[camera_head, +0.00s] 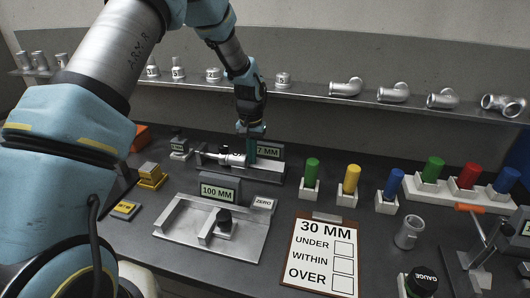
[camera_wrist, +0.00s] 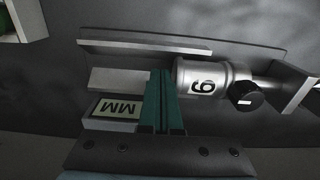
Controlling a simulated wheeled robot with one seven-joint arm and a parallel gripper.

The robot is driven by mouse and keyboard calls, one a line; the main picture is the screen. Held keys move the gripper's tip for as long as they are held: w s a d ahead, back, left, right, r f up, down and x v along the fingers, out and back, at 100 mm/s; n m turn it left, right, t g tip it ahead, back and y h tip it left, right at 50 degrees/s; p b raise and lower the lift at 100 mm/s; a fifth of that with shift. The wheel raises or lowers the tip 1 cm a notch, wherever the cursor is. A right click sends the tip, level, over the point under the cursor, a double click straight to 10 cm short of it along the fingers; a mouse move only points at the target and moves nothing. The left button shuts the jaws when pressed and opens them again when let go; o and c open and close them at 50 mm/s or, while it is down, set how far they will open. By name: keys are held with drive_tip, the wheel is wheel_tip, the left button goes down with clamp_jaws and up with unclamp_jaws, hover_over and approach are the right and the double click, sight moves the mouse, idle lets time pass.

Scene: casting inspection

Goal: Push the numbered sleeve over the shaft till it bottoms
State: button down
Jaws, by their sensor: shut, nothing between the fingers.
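The silver sleeve (camera_head: 236,159) lies on its side on the bench fixture, in line with the shaft (camera_head: 209,155) on its left. In the wrist view the sleeve (camera_wrist: 202,78) shows a black 6 or 9 on a white label, and the shaft (camera_wrist: 264,76) runs out of its right end. My gripper (camera_head: 251,158) is down at the sleeve's outer end. Its teal fingers (camera_wrist: 162,100) are shut with nothing between them, beside the sleeve's end face; I cannot tell whether they touch it. How deep the shaft sits inside is hidden.
A black knob (camera_wrist: 249,96) sits beside the sleeve. A display reading 7 MM (camera_head: 268,151), partly covered, stands behind my fingers. In front are the 100 MM gauge fixture (camera_head: 172,227) and a 30 MM card (camera_head: 322,254). Coloured plugs (camera_head: 353,178) stand to the right.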

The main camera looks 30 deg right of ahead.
drive_tip(key=shift+w+a, duration=0.45)
drive_tip(key=shift+a, duration=0.05)
idle(1.8)
drive_tip(key=shift+s+d, duration=0.55)
wheel_tip(320, 180, up, 7)
drive_tip(key=p, duration=0.4)
idle(0.5)
